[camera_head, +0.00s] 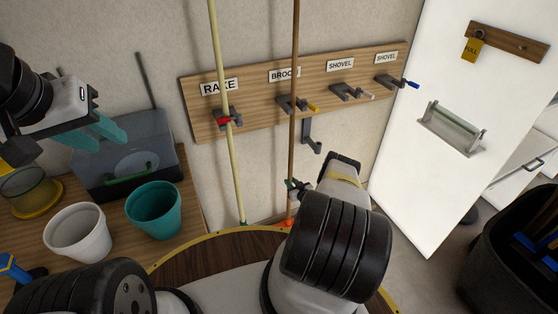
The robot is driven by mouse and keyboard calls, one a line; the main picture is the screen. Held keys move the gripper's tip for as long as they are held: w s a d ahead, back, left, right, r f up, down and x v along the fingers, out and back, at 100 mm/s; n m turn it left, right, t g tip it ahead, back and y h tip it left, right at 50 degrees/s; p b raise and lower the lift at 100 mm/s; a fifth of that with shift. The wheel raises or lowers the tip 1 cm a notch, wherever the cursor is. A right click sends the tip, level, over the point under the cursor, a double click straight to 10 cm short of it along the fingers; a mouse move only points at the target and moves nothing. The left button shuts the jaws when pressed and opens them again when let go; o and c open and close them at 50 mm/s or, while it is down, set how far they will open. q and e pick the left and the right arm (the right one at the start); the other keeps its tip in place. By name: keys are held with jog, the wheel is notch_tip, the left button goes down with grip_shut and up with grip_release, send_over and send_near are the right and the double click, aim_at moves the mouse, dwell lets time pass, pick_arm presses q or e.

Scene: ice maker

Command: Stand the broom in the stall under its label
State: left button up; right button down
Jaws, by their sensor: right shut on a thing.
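The brown pole (295,60) stands nearly upright in front of the stall labelled BROOM (284,75); the pole covers part of the label. The pole passes at the grey bracket with a yellow lever (312,107); I cannot tell whether it sits inside it. Its orange lower end (288,222) shows near the floor, and the head is hidden. My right gripper (296,189) is shut on the brown pole low down, mostly hidden by my wrist. My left gripper (103,133), with teal fingers, is open and empty over the left counter.
A pale yellow pole (223,110) stands in the RAKE stall, by a red lever (224,120). Two SHOVEL stalls (352,90) are empty. A grey bin (130,163), teal cup (154,210) and white cup (78,233) stand left. A white door (425,165) stands right.

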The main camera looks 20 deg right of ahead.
jog(key=c, duration=1.2)
grip_release()
jog(key=shift+w, duration=0.1)
jog(key=shift+o, duration=0.3)
jog(key=v, duration=0.8)
jog(key=s, duration=1)
jog(key=shift+d, duration=0.45)
